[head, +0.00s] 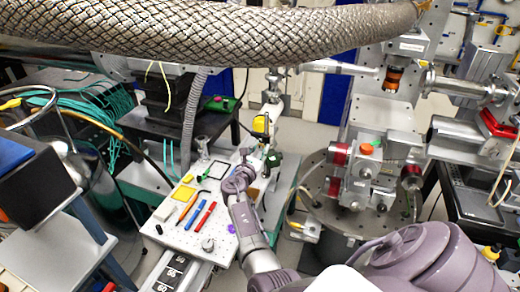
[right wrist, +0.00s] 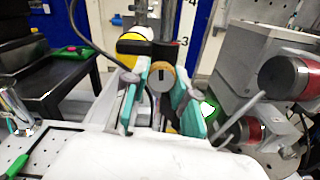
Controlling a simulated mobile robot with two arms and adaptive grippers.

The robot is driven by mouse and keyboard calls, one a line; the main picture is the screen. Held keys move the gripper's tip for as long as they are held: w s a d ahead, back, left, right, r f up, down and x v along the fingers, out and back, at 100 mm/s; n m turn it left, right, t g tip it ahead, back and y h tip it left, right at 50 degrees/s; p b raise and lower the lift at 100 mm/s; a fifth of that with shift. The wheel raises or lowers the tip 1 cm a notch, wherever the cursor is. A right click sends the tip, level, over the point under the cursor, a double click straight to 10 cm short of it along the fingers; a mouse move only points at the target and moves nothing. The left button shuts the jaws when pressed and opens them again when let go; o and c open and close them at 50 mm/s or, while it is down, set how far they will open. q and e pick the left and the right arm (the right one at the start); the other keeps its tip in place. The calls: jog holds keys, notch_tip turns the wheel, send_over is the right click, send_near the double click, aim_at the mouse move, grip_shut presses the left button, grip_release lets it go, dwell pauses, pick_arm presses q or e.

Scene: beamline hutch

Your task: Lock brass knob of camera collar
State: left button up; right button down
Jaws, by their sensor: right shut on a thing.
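The brass knob (right wrist: 162,77) shows end-on in the right wrist view, round with a dark slot in its face. My right gripper (right wrist: 161,84) has its teal-lined fingers on both sides of the knob and is shut on it. The slot looks about upright. A grey upright post stands right behind the knob; the collar itself is mostly hidden. A yellow and black camera body (right wrist: 134,44) sits just left of the knob. In the head view my right gripper (head: 263,142) reaches this post, near the yellow body (head: 260,124); the knob is too small to make out there. My left gripper is not in view.
A perforated board (head: 190,232) with pens and small tools lies left of my right arm. A round stage with red-ended cylinders (head: 340,154) stands close on the right. A braided hose (head: 220,38) crosses the top of the head view.

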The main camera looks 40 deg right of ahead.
jog(key=shift+f+m+b, duration=0.15)
jog(key=shift+m+b, duration=0.35)
jog(key=shift+b, duration=0.15)
jog(key=shift+r+m, duration=0.2)
jog(key=shift+m, duration=0.1)
jog(key=c, duration=0.9)
grip_release()
jog(key=shift+a, duration=0.2)
jog(key=v, duration=0.7)
